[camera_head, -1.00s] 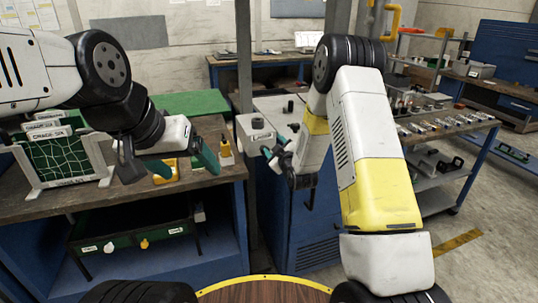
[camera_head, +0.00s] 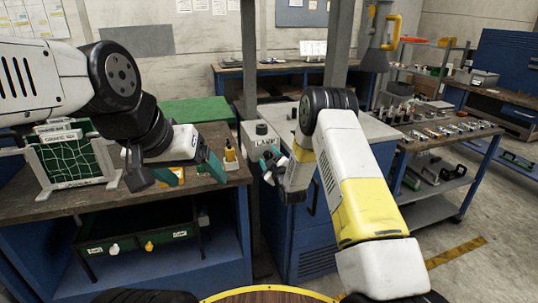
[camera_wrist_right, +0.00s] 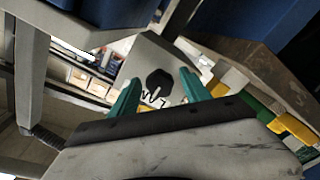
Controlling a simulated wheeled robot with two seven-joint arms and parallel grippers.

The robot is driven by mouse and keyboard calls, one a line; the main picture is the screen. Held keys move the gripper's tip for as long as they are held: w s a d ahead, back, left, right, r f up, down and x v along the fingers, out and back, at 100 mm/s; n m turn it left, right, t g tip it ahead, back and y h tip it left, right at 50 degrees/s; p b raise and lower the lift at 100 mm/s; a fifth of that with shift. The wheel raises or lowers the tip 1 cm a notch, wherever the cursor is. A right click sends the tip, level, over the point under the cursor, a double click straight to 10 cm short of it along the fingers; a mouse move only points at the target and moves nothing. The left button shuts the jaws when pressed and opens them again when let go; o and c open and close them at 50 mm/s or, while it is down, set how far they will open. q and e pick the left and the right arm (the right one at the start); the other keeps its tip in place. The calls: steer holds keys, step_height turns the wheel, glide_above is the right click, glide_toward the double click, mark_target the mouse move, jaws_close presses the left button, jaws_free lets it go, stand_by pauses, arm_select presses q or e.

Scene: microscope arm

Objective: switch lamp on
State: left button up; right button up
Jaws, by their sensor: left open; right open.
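A grey box labelled LAMP (camera_head: 250,141) with a black knob (camera_head: 261,129) on top stands beside the grey post in the head view. In the right wrist view the box (camera_wrist_right: 150,54) and its dark knob (camera_wrist_right: 159,80) appear between my teal fingers. My right gripper (camera_head: 271,163) is open just in front of the box; the wrist view shows its spread fingertips (camera_wrist_right: 159,79) empty. I cannot tell whether they touch the knob. My left gripper (camera_head: 194,171) is open and empty above the left workbench.
A blue cabinet (camera_head: 322,240) stands behind my right arm. A grey post (camera_head: 250,65) rises by the box. A shelf cart (camera_head: 440,140) with metal parts is at right.

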jaws_close()
stand_by(0.4)
steer(key=m, duration=0.4)
steer(key=shift+m, duration=0.4)
steer(key=m, duration=0.4)
steer(key=shift+m, duration=0.3)
steer(key=m, duration=0.4)
steer(key=shift+m, duration=2.2)
